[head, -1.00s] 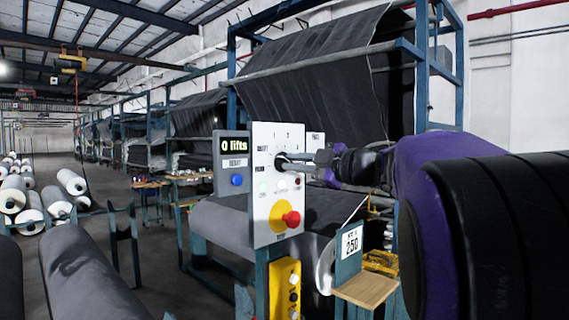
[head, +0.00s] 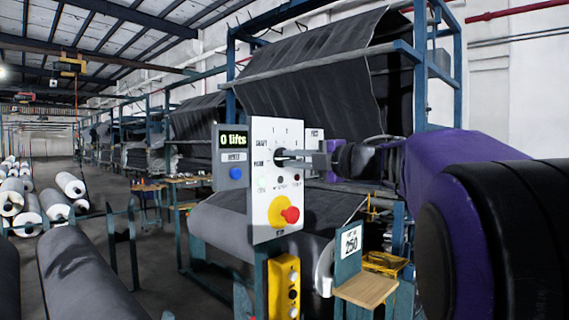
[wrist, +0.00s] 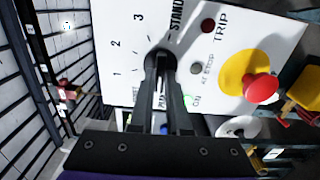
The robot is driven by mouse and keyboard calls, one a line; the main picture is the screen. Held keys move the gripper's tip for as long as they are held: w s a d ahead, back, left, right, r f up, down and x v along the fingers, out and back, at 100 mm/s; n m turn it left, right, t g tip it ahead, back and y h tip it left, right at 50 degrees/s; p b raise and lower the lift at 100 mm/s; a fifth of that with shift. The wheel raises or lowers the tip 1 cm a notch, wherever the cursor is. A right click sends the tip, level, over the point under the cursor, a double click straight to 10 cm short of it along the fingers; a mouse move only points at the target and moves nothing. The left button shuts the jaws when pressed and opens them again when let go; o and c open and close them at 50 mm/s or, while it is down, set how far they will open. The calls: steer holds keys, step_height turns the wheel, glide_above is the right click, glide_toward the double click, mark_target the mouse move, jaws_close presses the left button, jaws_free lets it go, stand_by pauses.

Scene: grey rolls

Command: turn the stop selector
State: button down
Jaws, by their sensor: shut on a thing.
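The stop selector (wrist: 159,60) is a dark round knob on a white control panel (head: 262,205), with the marks 1, 2 and 3 around it in the wrist view. My gripper (head: 284,156) reaches the panel from the right in the head view. In the wrist view my gripper (wrist: 161,72) has its two fingers closed on the selector, which they partly hide. The selector's exact pointing direction is hard to tell.
Below the selector is a red mushroom button (head: 290,215) on a yellow plate. A display (head: 233,141) reading "0 lifts" and a blue button (head: 235,173) are at the left. A yellow button box (head: 284,290) hangs below. Dark fabric rolls (head: 85,275) lie at the lower left.

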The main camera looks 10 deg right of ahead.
steer(key=shift+n+b, duration=0.3)
steer(key=shift+n, duration=0.5)
steer(key=c, duration=0.9)
jaws_free()
